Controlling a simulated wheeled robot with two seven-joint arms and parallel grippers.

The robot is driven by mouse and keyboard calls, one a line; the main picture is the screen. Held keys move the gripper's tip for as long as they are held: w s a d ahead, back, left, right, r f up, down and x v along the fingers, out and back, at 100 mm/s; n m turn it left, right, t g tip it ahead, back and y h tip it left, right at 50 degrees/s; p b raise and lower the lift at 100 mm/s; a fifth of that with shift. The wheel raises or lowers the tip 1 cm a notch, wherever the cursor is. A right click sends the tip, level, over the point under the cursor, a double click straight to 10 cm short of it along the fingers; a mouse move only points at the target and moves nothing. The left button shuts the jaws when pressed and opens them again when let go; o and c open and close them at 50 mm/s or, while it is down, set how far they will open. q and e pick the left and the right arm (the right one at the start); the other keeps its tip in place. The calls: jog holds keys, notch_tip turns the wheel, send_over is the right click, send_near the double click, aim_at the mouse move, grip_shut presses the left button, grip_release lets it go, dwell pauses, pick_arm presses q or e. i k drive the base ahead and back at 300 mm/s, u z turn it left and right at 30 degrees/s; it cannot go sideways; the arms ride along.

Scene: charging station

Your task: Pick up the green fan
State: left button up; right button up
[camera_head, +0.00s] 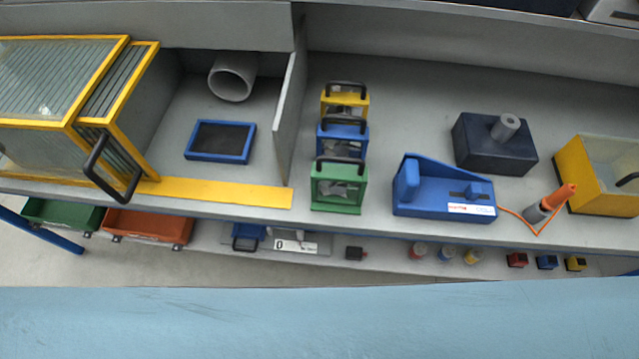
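The green fan (338,187) is a small box-shaped frame with a dark handle on top. It stands upright near the front edge of the grey shelf, at the middle of the head view. A blue fan (342,140) stands right behind it, and a yellow fan (345,102) stands behind the blue one. The green fan's front is in plain view, and it partly covers the blue fan. Neither of my grippers shows in the head view.
A blue device (440,195) with an orange cable stands right of the fans. A grey divider (290,105) and a yellow-framed cabinet (75,95) stand to the left. A dark blue block (485,150) and a yellow bin (590,175) are at the right. Small items lie on the lower shelf.

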aim_at(330, 193)
jog(key=u, duration=1.15)
jog(key=k, duration=1)
jog(key=z, duration=1.85)
